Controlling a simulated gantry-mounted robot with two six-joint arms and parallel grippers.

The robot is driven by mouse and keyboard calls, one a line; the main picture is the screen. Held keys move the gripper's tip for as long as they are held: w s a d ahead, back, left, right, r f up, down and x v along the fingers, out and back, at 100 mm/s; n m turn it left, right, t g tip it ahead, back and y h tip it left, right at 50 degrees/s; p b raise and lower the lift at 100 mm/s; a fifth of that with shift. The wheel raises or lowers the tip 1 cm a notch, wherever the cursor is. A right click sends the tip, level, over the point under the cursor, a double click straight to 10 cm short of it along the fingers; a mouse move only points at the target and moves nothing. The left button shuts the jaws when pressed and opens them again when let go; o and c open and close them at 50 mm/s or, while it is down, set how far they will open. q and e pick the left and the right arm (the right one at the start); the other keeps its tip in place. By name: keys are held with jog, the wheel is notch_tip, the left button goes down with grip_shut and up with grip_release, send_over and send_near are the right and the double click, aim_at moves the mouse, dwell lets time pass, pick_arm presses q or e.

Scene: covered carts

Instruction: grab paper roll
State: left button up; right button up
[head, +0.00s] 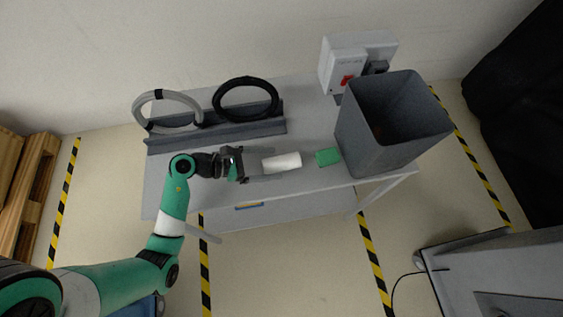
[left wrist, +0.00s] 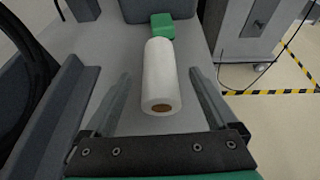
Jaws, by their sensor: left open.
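The white paper roll (head: 282,163) lies on its side on the grey table, just right of my left gripper (head: 256,165) in the head view. In the left wrist view the paper roll (left wrist: 161,77) lies lengthwise ahead, its brown core end facing me. My left gripper (left wrist: 158,98) is open, with one finger on each side of the near end of the roll. Gaps show between the fingers and the roll. The right gripper is not in view.
A green block (head: 328,157) sits just beyond the roll, with a grey bin (head: 390,130) to its right. Black (head: 246,99) and grey (head: 167,95) cable coils stand by a grey rail (head: 216,134) at the back. A white box with a red switch (head: 346,72) stands behind.

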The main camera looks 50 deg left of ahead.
aim_at(285, 163)
pick_arm(q)
jog(key=b+x, duration=0.2)
jog(key=x, duration=0.2)
jog(key=shift+f, duration=0.25)
jog(key=shift+w+d+f, duration=0.1)
jog(key=shift+w+d, duration=0.2)
jog(key=shift+w, duration=0.15)
grip_shut()
